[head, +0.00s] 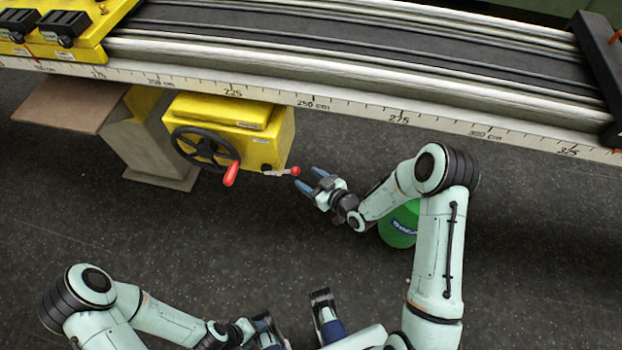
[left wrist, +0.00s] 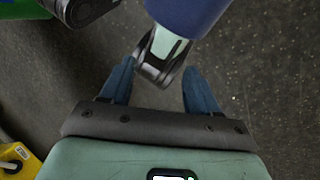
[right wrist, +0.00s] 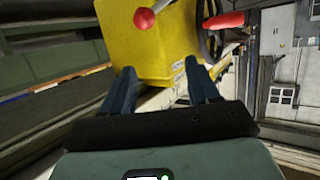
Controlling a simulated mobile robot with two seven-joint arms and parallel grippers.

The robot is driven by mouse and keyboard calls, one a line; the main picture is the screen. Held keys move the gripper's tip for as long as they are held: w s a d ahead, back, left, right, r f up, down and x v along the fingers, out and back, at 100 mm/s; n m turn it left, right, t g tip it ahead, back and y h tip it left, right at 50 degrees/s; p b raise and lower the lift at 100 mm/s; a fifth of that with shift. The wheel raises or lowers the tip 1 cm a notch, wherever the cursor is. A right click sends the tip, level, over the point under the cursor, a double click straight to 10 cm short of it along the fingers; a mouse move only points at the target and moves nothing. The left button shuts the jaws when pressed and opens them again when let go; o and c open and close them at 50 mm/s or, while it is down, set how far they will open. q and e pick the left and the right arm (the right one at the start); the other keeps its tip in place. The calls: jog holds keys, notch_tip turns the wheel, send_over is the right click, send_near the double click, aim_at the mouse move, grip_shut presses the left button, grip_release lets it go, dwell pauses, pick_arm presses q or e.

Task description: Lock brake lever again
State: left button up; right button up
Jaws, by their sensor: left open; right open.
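The brake lever (head: 279,173) is a short metal lever with a red ball knob on the front of the yellow box (head: 250,140) under the rail. In the head view it points right, roughly level. My right gripper (head: 308,178) is open just right of the knob, apart from it. In the right wrist view the red knob (right wrist: 144,18) is beyond and above the open fingers (right wrist: 158,82), with nothing between them. My left gripper (head: 262,328) is low in the head view, near my base. In the left wrist view its fingers (left wrist: 158,85) are open and empty over the floor.
A black handwheel (head: 203,147) with a red handle (head: 231,173) is left of the lever on the same box. The ruled rail (head: 400,115) runs above. A green container (head: 400,228) stands behind my right arm. The dark floor between is clear.

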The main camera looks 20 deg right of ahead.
dwell(0.4)
jog(key=s+a+f+m+g+h+p, duration=0.1)
jog(key=s+a+f+m+g+p, duration=0.15)
jog(key=s, duration=0.35)
jog(key=s+a+f+m+g+h+p, duration=0.1)
jog(key=s+f+m+g+p, duration=0.1)
jog(key=s+f+g+p, duration=0.35)
jog(key=s+a+r+m+g+p, duration=0.1)
jog(key=s+m+g, duration=0.1)
jog(key=s, duration=0.8)
jog(key=s+a+r+m+g+p, duration=0.1)
jog(key=s+g, duration=0.3)
jog(key=s, duration=0.6)
jog(key=shift+a+r+m+p, duration=0.35)
jog(key=shift+r+p, duration=0.1)
jog(key=shift+p, duration=0.25)
